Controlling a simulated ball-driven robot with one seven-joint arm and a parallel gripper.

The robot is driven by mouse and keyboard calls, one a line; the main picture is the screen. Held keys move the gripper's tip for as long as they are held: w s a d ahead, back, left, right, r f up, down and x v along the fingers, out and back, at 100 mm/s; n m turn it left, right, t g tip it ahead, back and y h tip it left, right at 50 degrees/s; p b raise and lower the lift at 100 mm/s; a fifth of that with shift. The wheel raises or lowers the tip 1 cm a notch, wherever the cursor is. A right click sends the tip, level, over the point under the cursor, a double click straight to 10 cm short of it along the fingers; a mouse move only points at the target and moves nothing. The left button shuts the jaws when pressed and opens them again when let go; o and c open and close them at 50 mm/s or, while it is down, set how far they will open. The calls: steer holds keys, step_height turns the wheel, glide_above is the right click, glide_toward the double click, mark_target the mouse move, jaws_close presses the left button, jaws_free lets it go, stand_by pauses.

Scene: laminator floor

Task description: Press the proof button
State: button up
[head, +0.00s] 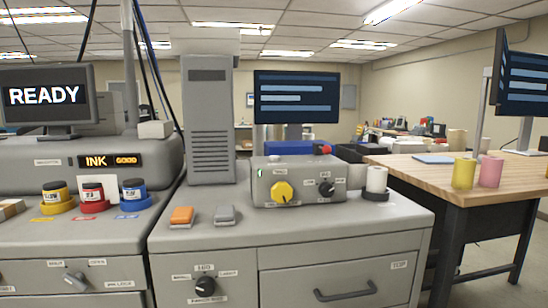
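A grey control box (300,182) stands on the grey cabinet top in the middle. It carries a yellow knob (282,192), a black knob (326,189) and a small green light at its left. On the cabinet top to its left are an orange button-like block (181,215) and a grey one (224,214). The small labels are too blurred to read, so I cannot tell which control is the proof button. My gripper is not in view.
A screen reading READY (45,95) and several coloured ink pots (92,197) are on the left. A white roll (376,180) stands right of the control box. The wooden table (440,172) at right holds yellow (464,173) and pink (490,172) cylinders.

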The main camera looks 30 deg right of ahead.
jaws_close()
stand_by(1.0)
